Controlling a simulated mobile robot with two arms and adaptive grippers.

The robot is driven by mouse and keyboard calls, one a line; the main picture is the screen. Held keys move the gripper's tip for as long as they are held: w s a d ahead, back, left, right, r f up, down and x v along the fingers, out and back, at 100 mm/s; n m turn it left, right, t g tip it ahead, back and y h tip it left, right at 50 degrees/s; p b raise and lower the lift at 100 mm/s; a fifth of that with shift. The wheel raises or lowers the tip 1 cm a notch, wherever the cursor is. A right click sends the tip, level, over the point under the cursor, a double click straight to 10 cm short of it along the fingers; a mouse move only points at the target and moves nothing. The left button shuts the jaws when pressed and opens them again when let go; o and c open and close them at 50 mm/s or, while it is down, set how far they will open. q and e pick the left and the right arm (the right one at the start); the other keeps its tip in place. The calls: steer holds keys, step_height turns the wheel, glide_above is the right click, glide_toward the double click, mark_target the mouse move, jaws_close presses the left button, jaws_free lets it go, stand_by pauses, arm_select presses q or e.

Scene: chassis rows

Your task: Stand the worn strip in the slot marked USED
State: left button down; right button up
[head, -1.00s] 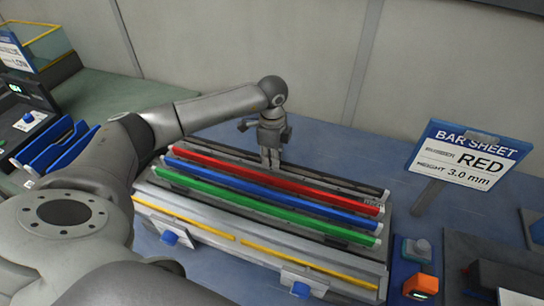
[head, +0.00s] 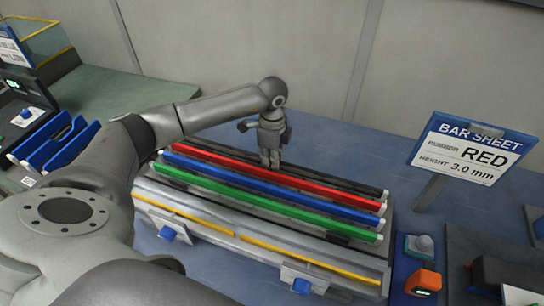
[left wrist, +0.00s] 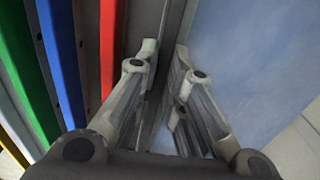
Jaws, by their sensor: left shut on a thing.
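My left gripper (head: 270,160) points down at the back edge of the long bar fixture. It is shut on a thin dark strip (head: 335,181) that lies behind the red strip. I cannot tell wear on any strip. A rack with blue upright dividers (head: 68,148) stands at the left; no USED marking is readable. My right gripper is not in view.
A sign reading BAR SHEET, RED, 3.0 mm (head: 468,150) stands right of the fixture (head: 200,222). An orange device (head: 423,282) sits at the front right. My left arm covers the front left. Blue table behind the fixture is clear.

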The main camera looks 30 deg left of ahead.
arm_select(q)
steer(key=c, duration=1.4)
jaws_free()
steer(key=shift+c, duration=0.2)
step_height(320, 180, up, 12)
steer(key=shift+s+f, duration=0.1)
steer(key=shift+f, duration=0.05)
